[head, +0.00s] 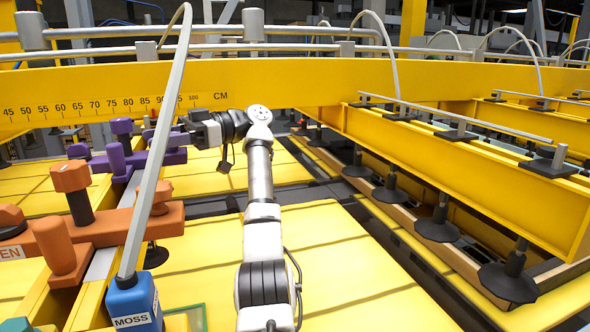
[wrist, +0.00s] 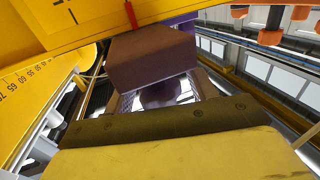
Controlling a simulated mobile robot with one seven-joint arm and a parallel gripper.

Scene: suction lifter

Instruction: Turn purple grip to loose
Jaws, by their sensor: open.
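The purple clamp assembly (head: 117,160) sits on the rail at the left of the head view, with a purple grip (head: 122,126) standing up from it. A purple arm (head: 172,157) reaches right towards my gripper (head: 197,132). My gripper points left, just right of the purple parts, and is open. The thin lifter tube passes in front of part of this area. In the wrist view a dark purple block (wrist: 150,55) is close ahead, with a brighter purple part (wrist: 185,21) behind it. Whether the fingers touch the purple parts cannot be told.
An orange clamp (head: 110,228) and a blue block labelled MOSS (head: 134,303) stand nearer on the left rail. A yellow beam with a centimetre scale (head: 120,100) crosses behind. Suction cups (head: 437,222) hang at the right. Yellow panels (head: 350,265) lie below.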

